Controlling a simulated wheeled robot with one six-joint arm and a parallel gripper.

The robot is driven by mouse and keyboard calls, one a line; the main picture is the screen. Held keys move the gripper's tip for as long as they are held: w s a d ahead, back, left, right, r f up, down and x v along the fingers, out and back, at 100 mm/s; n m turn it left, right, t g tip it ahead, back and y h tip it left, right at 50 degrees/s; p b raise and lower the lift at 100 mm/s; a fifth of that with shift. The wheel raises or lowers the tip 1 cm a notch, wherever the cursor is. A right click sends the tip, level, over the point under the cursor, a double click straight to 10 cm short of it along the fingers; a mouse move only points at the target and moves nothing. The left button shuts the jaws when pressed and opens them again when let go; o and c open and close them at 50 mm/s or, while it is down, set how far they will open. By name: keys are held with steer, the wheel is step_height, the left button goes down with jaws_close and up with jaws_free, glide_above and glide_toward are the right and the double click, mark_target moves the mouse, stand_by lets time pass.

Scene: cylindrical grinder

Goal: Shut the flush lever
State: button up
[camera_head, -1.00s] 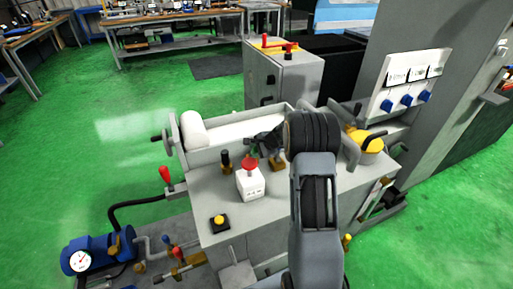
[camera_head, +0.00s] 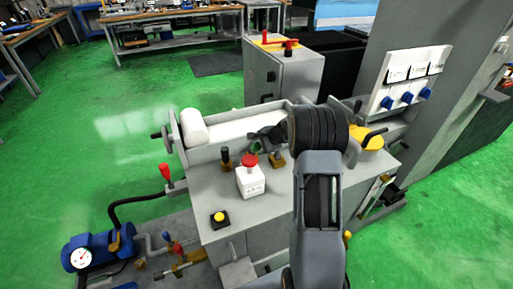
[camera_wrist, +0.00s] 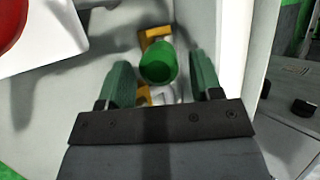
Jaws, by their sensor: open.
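In the wrist view a round green handle end (camera_wrist: 158,63), which I take for the flush lever, stands on a brass-coloured mount (camera_wrist: 154,35). My gripper (camera_wrist: 160,75) is open, with one dark green finger on each side of the handle. Gaps show between the handle and both fingers. In the head view my gripper (camera_head: 264,138) is small and dark above the grey machine top, close to a brass base (camera_head: 277,160).
A white box with a red button (camera_head: 250,176) stands close to the gripper, left in the wrist view. A black-knobbed brass fitting (camera_head: 226,158) is beside it. A white roller (camera_head: 193,127) lies behind, and a yellow part (camera_head: 366,138) is to the right. A pale wall (camera_wrist: 232,60) rises right of the fingers.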

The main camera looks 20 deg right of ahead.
steer(key=v, duration=1.1)
steer(key=shift+r, duration=0.15)
